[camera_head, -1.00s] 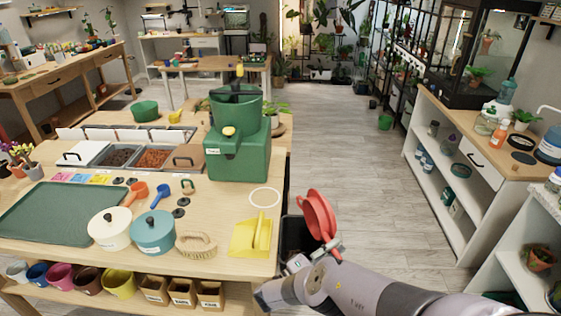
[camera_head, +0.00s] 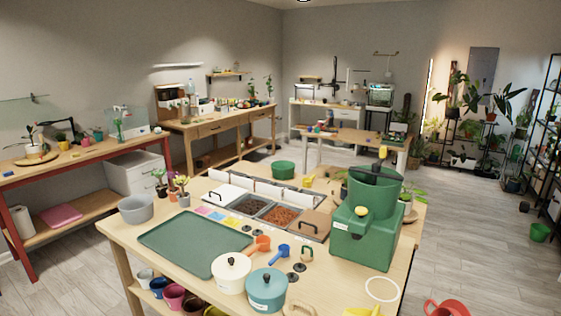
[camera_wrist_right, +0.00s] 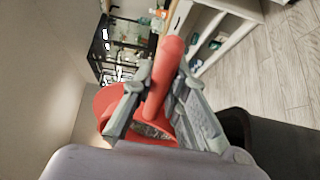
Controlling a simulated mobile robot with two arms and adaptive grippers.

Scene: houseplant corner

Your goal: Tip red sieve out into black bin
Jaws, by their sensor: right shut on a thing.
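The red sieve (camera_wrist_right: 113,102) is held by its red handle between the fingers of my right gripper (camera_wrist_right: 160,90) in the right wrist view. Its bowl is partly hidden behind the fingers, and some grey mesh shows below the handle. Only the sieve's upper rim (camera_head: 447,307) shows at the bottom right edge of the head view, off the table's right side. The black bin (camera_wrist_right: 275,148) is at the lower right of the wrist view, beside the gripper. It is out of the head view, and its inside is too dark to read. My left gripper is not in view.
The wooden table (camera_head: 135,245) carries a green machine (camera_head: 365,235), a green tray (camera_head: 195,240), a cream pot (camera_head: 231,272), a teal pot (camera_head: 266,290) and soil compartments (camera_head: 275,212).

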